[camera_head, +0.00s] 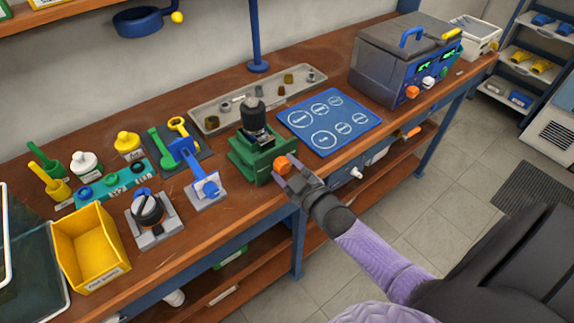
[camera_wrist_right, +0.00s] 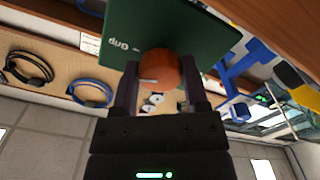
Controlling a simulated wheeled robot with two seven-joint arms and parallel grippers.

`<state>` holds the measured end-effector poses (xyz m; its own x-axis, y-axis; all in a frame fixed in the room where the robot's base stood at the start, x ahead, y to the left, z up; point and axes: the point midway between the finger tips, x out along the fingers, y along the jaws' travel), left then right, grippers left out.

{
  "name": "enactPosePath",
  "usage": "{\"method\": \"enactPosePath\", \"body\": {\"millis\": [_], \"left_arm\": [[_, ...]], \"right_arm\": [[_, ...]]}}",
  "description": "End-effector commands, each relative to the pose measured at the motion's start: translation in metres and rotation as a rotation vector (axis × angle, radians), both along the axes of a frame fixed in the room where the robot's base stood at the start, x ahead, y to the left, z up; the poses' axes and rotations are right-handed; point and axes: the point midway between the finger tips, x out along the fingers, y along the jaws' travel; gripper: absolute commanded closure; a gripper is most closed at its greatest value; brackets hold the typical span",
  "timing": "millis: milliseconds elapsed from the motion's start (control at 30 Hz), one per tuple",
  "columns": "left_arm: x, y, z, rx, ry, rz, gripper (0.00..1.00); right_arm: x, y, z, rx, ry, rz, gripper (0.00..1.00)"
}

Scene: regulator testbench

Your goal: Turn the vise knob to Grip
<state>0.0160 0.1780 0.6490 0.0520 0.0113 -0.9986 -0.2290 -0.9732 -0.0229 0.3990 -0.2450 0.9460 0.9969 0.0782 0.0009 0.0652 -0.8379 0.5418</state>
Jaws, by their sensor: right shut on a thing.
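The green vise (camera_head: 250,162) stands at the front edge of the bench and holds a dark regulator (camera_head: 255,120) upright. Its orange knob (camera_head: 281,164) is on its front right side. My right gripper (camera_head: 292,174) is shut on the knob, with one finger on each side. In the right wrist view the knob (camera_wrist_right: 160,68) sits between the fingers (camera_wrist_right: 160,92) against the green vise face (camera_wrist_right: 110,25). The word "Grip" is on that face, left of the knob. A pale pointer line on the knob runs toward the left. My left gripper is not in view.
A blue mat (camera_head: 350,142) with marked circles lies right of the vise. A blue clamp-like fixture (camera_head: 205,186) and a black-knobbed fixture (camera_head: 150,213) stand to the left. A grey parts tray (camera_head: 225,118) lies behind. A yellow bin (camera_head: 88,250) is at the left front.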

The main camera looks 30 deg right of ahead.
Motion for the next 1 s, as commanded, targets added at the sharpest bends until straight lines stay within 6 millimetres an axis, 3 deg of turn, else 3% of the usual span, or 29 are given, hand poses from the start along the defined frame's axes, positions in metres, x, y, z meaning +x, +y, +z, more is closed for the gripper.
{"method": "enactPosePath", "body": {"millis": [500, 1000], "left_arm": [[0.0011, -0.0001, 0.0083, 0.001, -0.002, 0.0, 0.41], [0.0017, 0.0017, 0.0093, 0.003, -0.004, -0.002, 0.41]], "right_arm": [[-0.0007, 0.0009, -0.0015, 0.325, 0.03, 0.0, 1.0], [-0.0008, 0.001, -0.0025, 0.391, 0.037, -0.001, 1.0]]}}
